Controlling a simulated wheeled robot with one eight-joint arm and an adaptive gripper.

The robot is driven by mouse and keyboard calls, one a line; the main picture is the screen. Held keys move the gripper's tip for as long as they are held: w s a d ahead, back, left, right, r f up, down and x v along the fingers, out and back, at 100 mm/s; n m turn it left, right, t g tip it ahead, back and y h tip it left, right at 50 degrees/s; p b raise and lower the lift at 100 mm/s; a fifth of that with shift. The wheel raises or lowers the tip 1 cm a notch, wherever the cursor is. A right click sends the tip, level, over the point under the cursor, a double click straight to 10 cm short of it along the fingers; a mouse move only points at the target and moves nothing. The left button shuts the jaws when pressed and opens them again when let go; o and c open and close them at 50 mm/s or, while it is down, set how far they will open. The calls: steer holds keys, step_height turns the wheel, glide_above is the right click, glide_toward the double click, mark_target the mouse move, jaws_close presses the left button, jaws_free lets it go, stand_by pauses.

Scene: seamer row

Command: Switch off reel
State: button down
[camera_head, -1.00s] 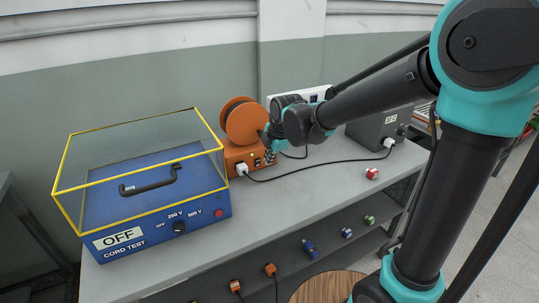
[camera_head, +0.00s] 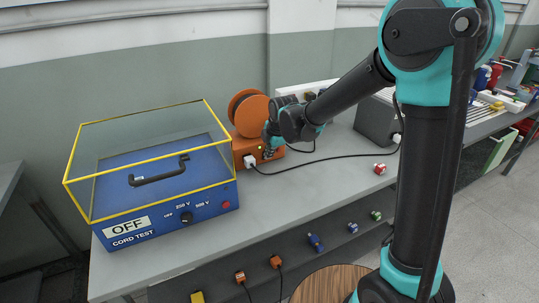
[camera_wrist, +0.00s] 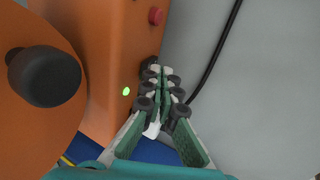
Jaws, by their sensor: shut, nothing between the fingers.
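The reel is an orange disc-sided drum (camera_head: 247,112) on an orange box (camera_head: 241,146), on the bench beside the cord tester. A small green light (camera_head: 259,149) glows on the box front; it also shows in the wrist view (camera_wrist: 126,91). The wrist view shows the orange drum (camera_wrist: 40,125) with a black knob (camera_wrist: 45,76), and a red round button (camera_wrist: 156,16) on the box. My gripper (camera_head: 269,152) is at the right of the box front. Its fingers (camera_wrist: 162,72) are shut and empty, close to the box face and partly covering a black part there. Contact cannot be told.
A blue cord tester (camera_head: 160,200) with a yellow-edged clear cover stands left, its sign reading OFF. A white plug (camera_head: 249,161) sits in the box front with a black cord running right. A red-and-white connector (camera_head: 380,169) lies on the bench. The bench front is mostly clear.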

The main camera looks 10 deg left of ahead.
steer(key=shift+w+a+r, duration=0.15)
steer(key=shift+w+a, duration=0.1)
steer(key=shift+w, duration=0.1)
steer(key=shift+r, duration=0.1)
steer(key=shift+r, duration=0.7)
steer(key=shift+s, duration=0.15)
